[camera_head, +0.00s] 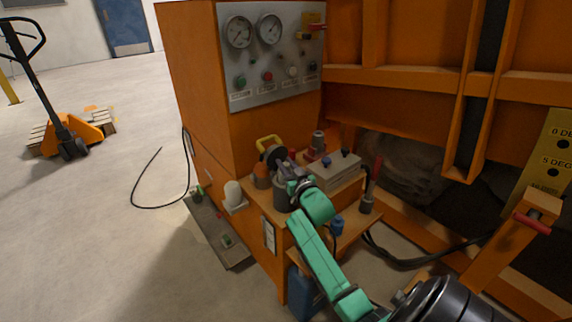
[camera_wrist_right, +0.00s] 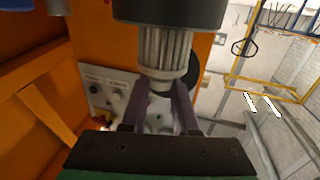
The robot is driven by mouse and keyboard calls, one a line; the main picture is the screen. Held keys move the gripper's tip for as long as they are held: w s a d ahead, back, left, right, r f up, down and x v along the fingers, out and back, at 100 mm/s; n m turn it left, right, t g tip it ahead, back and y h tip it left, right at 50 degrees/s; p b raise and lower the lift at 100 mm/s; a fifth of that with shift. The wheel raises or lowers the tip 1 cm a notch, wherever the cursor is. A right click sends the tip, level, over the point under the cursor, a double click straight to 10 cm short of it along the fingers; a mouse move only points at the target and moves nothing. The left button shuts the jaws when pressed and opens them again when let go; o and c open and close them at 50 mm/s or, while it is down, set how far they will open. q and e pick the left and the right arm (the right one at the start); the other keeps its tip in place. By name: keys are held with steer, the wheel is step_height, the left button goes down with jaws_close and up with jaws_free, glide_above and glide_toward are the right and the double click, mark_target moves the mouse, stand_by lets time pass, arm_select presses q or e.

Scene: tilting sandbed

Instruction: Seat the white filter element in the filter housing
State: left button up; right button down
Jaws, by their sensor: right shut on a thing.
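The filter element (camera_wrist_right: 166,48) is a pale pleated cylinder in the right wrist view. My right gripper (camera_wrist_right: 162,88) is shut on its grey end cap; in the head view the gripper (camera_head: 281,162) is small and partly hidden by its wrist. The filter housing (camera_wrist_right: 168,10) is a dark cylinder cut off by the top edge of the wrist view. The element's far end meets its rim; I cannot tell how deep it sits. In the head view the housing (camera_head: 281,194) stands upright on the wooden shelf, below the gripper. My left gripper is out of view.
A plain white cylinder (camera_head: 232,191) stands on a small bracket left of the shelf. The gauge panel (camera_head: 270,60) rises behind. A blue can (camera_head: 303,293) stands below.

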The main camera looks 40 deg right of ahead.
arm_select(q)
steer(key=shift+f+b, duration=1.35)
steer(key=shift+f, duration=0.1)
arm_select(e)
steer(key=shift+f, duration=2.05)
steer(key=c, duration=0.6)
jaws_free()
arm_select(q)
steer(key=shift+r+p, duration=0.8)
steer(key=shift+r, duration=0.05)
arm_select(e)
steer(key=v, duration=1.4)
steer(key=shift+s, duration=0.25)
steer(key=shift+a, duration=0.1)
